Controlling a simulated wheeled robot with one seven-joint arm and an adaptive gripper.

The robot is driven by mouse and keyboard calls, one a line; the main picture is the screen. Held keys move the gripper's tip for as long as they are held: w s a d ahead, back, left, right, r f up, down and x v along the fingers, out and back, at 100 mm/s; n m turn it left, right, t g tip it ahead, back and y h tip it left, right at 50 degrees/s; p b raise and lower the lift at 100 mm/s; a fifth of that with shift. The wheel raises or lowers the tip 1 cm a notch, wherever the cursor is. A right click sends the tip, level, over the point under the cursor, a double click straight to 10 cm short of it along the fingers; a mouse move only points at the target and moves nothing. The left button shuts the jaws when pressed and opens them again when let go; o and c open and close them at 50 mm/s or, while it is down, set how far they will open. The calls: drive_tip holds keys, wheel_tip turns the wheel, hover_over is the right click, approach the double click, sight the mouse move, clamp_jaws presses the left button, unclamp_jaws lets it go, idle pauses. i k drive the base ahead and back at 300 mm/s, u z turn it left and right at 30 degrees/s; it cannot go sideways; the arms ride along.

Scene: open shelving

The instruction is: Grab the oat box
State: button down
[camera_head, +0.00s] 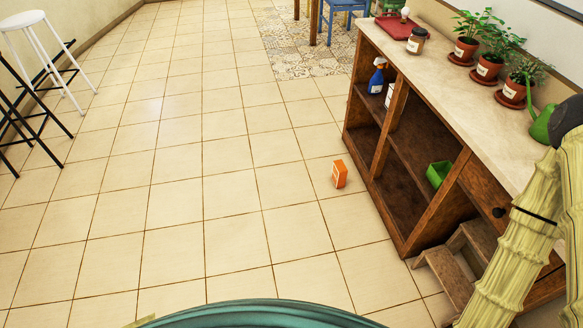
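A small orange box (339,174) with a pale label stands on the tiled floor, just left of the wooden shelving unit. It is the only carton-like box I can make out, and it may be the oat box, but its label is too small to read. My arm, in a pale yellow cover, shows at the right edge in front of the shelving. My gripper is not in view.
The open wooden shelving (418,222) holds a blue spray bottle (377,77) and a green container (438,174). Wooden steps (450,275) are at lower right. Floor left of the box is clear.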

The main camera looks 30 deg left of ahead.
sight(339, 174)
drive_tip(key=u, duration=1.35)
drive_tip(key=i, duration=0.9)
drive_tip(key=u, duration=0.6)
drive_tip(key=i, duration=0.95)
drive_tip(key=z, duration=0.85)
drive_tip(key=i, duration=0.5)
drive_tip(key=z, duration=0.55)
